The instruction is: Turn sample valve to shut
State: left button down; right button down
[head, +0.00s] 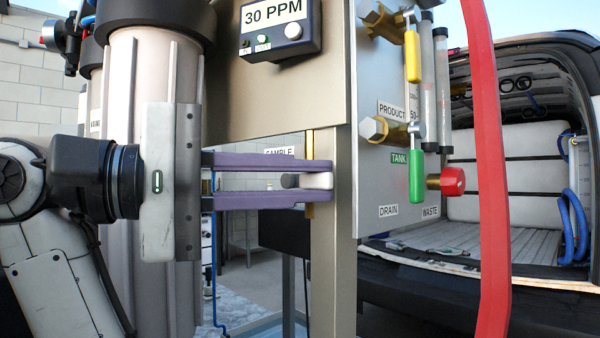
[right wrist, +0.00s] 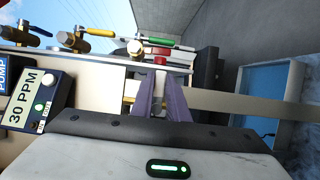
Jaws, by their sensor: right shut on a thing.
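The sample valve shows as a vertical brass tube (head: 309,145) with a short white and dark grey handle (head: 292,181), just below the SAMPLE label (head: 279,151). My right gripper (head: 326,183) reaches in from the left with its purple fingers level, one above and one below the handle. It is shut on the handle, which lies level across the line of the tube. The fingers hide part of the label, tube and handle. In the right wrist view the fingers (right wrist: 160,106) close on the same spot, and the handle is hard to make out. My left gripper is not in view.
A panel (head: 370,220) to the right carries yellow, green (head: 416,177) and red (head: 452,181) valve handles. A meter reading 30 PPM (head: 280,28) hangs above. A large filter housing (head: 150,80) stands behind my arm. A red upright bar (head: 487,170) crosses the right side.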

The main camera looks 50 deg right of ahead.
dwell(0.5)
jog(key=c, duration=1.7)
grip_release()
